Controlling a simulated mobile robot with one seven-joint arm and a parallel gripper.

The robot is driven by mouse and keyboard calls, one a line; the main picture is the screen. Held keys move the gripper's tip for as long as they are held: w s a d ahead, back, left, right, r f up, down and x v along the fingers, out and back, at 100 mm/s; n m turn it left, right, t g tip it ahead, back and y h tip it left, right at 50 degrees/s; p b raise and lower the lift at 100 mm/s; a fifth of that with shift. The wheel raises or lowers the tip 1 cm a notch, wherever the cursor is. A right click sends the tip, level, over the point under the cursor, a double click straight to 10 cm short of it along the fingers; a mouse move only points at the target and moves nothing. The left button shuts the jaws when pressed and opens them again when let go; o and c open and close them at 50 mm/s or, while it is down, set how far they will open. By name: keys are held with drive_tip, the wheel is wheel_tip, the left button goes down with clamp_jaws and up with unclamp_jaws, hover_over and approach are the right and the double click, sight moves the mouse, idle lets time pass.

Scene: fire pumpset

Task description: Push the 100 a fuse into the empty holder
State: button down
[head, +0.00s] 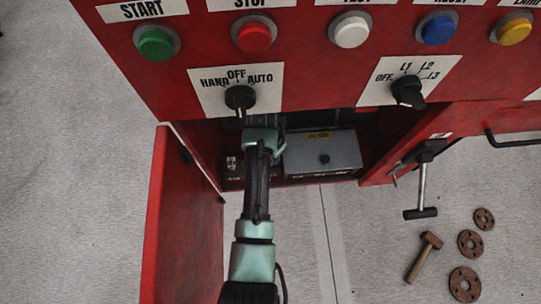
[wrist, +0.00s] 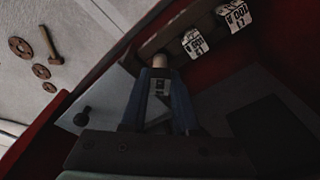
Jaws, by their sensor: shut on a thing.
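In the wrist view my gripper (wrist: 160,100) is shut on a fuse (wrist: 160,61), whose pale rounded end shows past the fingertips. A small black-and-white mark shows between the fingers. Two white blocks with black print, one nearer (wrist: 195,43) and one farther (wrist: 235,15), stand in a row just beyond the fuse; their print is upside down and seems to read 100 A. In the head view my gripper (head: 262,139) reaches into the open red cabinet below the panel. The empty holder cannot be made out, and I cannot tell whether the fuse touches it.
A grey box (head: 322,154) with a yellow label stands right of my gripper in the cabinet. The open red door (head: 183,220) is at left. The selector knob (head: 240,98) hangs just above my arm. Hammers (head: 424,257) and round flanges (head: 470,243) lie on the floor at right.

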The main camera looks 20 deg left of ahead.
drive_tip(key=shift+w+a+f+b, duration=0.1)
drive_tip(key=shift+w+f+b, duration=0.1)
drive_tip(key=shift+f, duration=0.7)
drive_tip(key=shift+w+a+f+b, duration=0.1)
drive_tip(key=shift+f+b, duration=0.1)
drive_tip(key=shift+f, duration=0.65)
drive_tip(key=shift+s+d, duration=0.1)
drive_tip(key=shift+f, duration=0.2)
drive_tip(key=c, duration=0.9)
unclamp_jaws()
drive_tip(key=shift+r, duration=0.1)
drive_tip(key=shift+s+a+r+p, duration=0.15)
drive_tip(key=shift+r+p, duration=0.35)
drive_tip(key=shift+r, duration=1.45)
drive_tip(key=shift+s+a+r+p, duration=0.1)
drive_tip(key=shift+s+r+p, duration=0.25)
drive_tip(key=shift+r, duration=1.55)
drive_tip(key=shift+w+d, duration=0.1)
